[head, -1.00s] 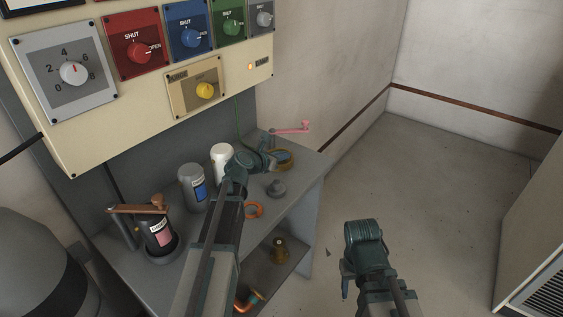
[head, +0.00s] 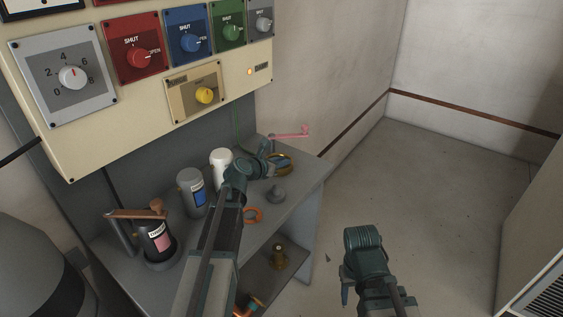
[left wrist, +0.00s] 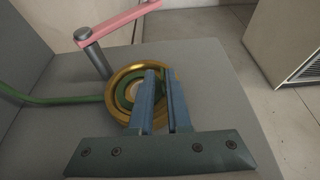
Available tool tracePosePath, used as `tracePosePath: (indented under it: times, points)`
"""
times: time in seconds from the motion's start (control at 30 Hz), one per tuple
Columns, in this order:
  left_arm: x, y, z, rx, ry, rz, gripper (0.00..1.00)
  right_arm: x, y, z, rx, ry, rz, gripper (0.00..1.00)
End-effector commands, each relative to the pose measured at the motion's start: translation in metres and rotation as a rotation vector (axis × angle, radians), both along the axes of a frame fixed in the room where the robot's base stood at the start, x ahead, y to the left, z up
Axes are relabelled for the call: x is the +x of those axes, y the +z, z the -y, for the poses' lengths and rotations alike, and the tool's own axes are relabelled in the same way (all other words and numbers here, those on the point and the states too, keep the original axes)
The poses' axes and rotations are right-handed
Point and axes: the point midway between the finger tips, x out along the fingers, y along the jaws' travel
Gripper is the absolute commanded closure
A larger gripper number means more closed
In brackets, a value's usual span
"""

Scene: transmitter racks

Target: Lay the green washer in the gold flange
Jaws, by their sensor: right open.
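The gold flange (head: 287,160) lies at the far right of the grey bench. In the left wrist view, the gold flange (left wrist: 112,82) is a round ring behind my fingers. The green washer (left wrist: 122,99) shows inside the flange's outline, to the left of my fingers; its right side is hidden. My left gripper (head: 274,166) is at the flange, and its fingers (left wrist: 162,73) are close together on the washer's hidden right edge. Whether the washer touches the flange cannot be told. My right gripper (head: 345,296) is open and empty, away from the bench.
A pink crank handle (head: 292,133) on a grey post stands behind the flange. A brass part (head: 279,257) is on the lower shelf.

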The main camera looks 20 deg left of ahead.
Motion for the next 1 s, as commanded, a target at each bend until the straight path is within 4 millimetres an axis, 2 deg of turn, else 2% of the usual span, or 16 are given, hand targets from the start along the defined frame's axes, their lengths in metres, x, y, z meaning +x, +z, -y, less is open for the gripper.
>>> tracePosePath:
  times: [0.1, 0.17, 0.6, 0.8, 1.0]
  points:
    - [-0.003, 0.006, 0.005, -0.003, -0.010, -0.003, 0.67, 0.000, 0.006, 0.000, 0.000, 0.000, 0.000, 0.50]
    - [-0.012, 0.008, 0.002, -0.003, -0.008, -0.004, 0.67, 0.000, 0.009, 0.000, 0.000, 0.000, 0.000, 0.50]
    - [-0.086, 0.042, -0.027, -0.002, -0.003, -0.002, 0.67, 0.000, 0.042, 0.000, 0.000, -0.001, 0.000, 0.50]
    - [-0.102, 0.048, -0.035, -0.001, -0.004, -0.001, 0.67, 0.000, 0.048, 0.000, 0.000, -0.001, 0.000, 0.50]
    - [-0.105, 0.049, -0.037, -0.001, -0.004, -0.001, 0.67, 0.000, 0.049, 0.000, 0.000, -0.001, 0.000, 0.50]
